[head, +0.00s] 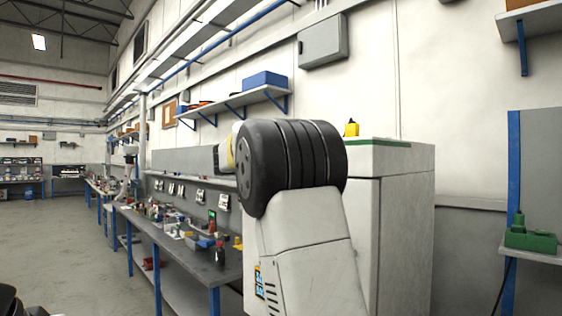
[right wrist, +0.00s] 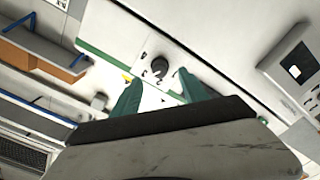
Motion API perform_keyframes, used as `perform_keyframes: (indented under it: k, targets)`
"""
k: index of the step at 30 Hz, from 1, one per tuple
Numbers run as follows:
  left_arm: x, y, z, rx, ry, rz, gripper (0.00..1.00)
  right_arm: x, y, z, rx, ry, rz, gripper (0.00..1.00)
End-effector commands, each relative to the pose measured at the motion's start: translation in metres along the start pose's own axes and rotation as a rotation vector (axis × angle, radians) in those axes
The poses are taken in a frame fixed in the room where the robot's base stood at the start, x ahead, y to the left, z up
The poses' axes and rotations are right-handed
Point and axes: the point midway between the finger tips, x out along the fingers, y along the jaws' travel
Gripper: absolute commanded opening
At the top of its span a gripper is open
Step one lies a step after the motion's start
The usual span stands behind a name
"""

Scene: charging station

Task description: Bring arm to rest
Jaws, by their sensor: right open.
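My right arm rises large in the middle of the head view, with a pale link and a black ribbed joint. Its gripper cannot be made out there. In the right wrist view my right gripper (right wrist: 160,88) shows two green fingers spread apart, with nothing held between them. Beyond the fingertips is a white surface with a round black knob and dark markings; how far away it is I cannot tell. My left gripper is in neither view.
A white cabinet (head: 407,220) with a green-edged top stands behind my arm. A long grey workbench (head: 180,250) with several small items runs along the wall at left. A green block (head: 530,240) sits on a shelf at right. Open floor (head: 60,250) lies left.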

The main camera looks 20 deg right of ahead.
Motion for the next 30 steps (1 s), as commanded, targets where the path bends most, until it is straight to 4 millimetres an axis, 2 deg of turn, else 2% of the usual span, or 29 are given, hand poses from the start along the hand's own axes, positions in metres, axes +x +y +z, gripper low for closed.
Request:
perform_keyframes:
  k: [7,10,11,14,15,17,18,20,21,23,24,27,30]
  targets:
    - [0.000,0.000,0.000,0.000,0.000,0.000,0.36,0.001,0.000,0.002,0.000,-0.004,-0.004,0.52]
    - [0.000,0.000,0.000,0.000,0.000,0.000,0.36,0.007,-0.004,0.019,-0.009,-0.044,-0.049,0.52]
    - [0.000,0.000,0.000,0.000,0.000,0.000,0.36,0.010,-0.008,0.029,-0.014,-0.066,-0.077,0.52]
    - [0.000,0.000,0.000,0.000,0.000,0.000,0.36,0.017,-0.023,0.082,-0.035,-0.181,-0.228,0.52]
    - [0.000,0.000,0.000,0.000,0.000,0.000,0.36,0.014,-0.032,0.109,-0.045,-0.235,-0.314,0.52]
    - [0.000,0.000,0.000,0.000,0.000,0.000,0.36,0.001,-0.044,0.152,-0.055,-0.313,-0.463,0.52]
    - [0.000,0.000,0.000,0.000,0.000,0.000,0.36,-0.014,-0.052,0.178,-0.058,-0.357,-0.567,0.52]
    - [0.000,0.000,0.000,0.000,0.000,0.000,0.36,-0.043,-0.060,0.213,-0.058,-0.408,-0.718,0.52]
    - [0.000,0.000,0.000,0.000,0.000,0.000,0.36,-0.065,-0.063,0.233,-0.053,-0.431,-0.815,0.52]
    - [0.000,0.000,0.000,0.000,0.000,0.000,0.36,-0.102,-0.065,0.259,-0.041,-0.455,-0.953,0.52]
    - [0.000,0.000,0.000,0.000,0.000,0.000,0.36,-0.128,-0.065,0.275,-0.031,-0.463,-1.038,0.52]
    - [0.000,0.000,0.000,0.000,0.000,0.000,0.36,-0.192,-0.061,0.308,0.002,-0.461,-1.222,0.52]
    - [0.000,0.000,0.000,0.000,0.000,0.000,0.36,-0.245,-0.057,0.334,0.038,-0.443,-1.352,0.52]
